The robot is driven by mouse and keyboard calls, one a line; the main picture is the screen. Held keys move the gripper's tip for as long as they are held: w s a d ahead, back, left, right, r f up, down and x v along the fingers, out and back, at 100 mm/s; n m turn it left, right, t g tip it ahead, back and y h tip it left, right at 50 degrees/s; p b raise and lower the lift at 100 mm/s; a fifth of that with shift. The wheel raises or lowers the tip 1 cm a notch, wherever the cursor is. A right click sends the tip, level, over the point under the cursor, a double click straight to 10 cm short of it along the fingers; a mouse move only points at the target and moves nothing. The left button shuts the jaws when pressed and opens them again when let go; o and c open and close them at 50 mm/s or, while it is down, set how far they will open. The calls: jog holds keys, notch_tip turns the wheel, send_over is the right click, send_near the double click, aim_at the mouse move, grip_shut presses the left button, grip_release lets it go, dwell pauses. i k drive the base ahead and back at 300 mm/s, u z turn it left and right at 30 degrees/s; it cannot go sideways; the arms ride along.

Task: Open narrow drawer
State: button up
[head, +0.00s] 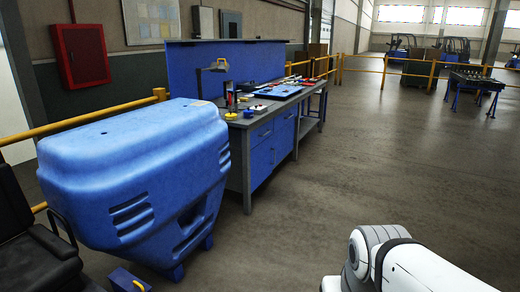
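A grey-topped workbench (248,121) with blue fronts stands left of the picture's middle. Under its top is a small blue drawer front (262,133) that looks shut, with a taller blue front (261,164) below it. Another blue front (284,136) is farther along the bench. I cannot tell from this view which one is the narrow drawer. My white arm (415,268) shows at the bottom right, well apart from the bench. My gripper is out of the picture.
A big blue counterweight (135,170) stands at the left, close to the bench's near end. A black seat (35,245) is at the lower left. Yellow rails (365,71) run behind the bench. The floor (390,150) right of the bench is clear.

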aim_at(258, 136)
jog(key=u, duration=0.25)
jog(key=i, duration=3.75)
jog(key=z, duration=0.65)
jog(key=i, duration=1.6)
jog(key=z, duration=0.35)
